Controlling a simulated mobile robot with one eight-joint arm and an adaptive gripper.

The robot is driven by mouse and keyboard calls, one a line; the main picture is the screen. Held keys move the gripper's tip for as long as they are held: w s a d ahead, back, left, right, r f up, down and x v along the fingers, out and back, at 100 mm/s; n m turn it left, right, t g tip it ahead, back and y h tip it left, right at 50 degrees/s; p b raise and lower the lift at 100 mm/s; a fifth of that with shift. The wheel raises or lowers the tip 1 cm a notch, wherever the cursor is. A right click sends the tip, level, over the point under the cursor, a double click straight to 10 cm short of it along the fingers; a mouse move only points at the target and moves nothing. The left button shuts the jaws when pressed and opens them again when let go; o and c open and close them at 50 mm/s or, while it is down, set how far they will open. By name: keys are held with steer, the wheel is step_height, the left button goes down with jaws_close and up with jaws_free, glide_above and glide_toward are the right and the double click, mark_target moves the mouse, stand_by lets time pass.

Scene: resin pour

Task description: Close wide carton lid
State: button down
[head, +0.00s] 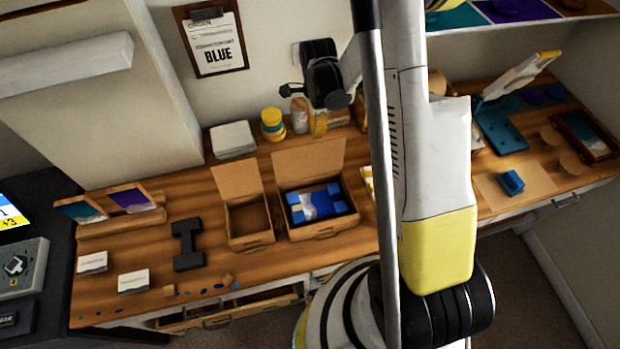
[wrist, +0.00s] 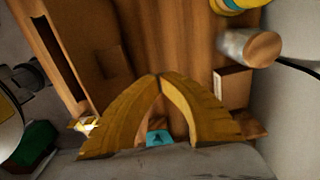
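The wide carton (head: 322,226) stands on the wooden bench in the head view, holding a blue item with blue corner pieces (head: 318,203). Its brown lid (head: 308,160) is raised at the back edge. My gripper (head: 318,135) is behind and above this lid, near the wall. In the wrist view my gripper (wrist: 160,78) has its yellow fingers meeting at the tips, with nothing seen between the tips. Brown cardboard (wrist: 85,50) shows left of the fingers, apart from them; it seems to be the carton and its lid.
A narrower open carton (head: 250,222) stands just left. A yellow jar (head: 272,124) and a pale bottle with wooden cap (wrist: 250,47) stand near the wall. A small brown box (wrist: 232,87) is right of the fingers.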

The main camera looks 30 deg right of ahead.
steer(key=shift+s+r, duration=0.15)
steer(key=s+a+b, duration=0.1)
steer(key=s, duration=0.6)
steer(key=shift+s+a+b, duration=0.25)
steer(key=shift+s+b, duration=0.05)
steer(key=shift+b, duration=0.1)
stand_by(0.4)
step_height(320, 180, up, 9)
steer(key=p, duration=0.6)
stand_by(0.8)
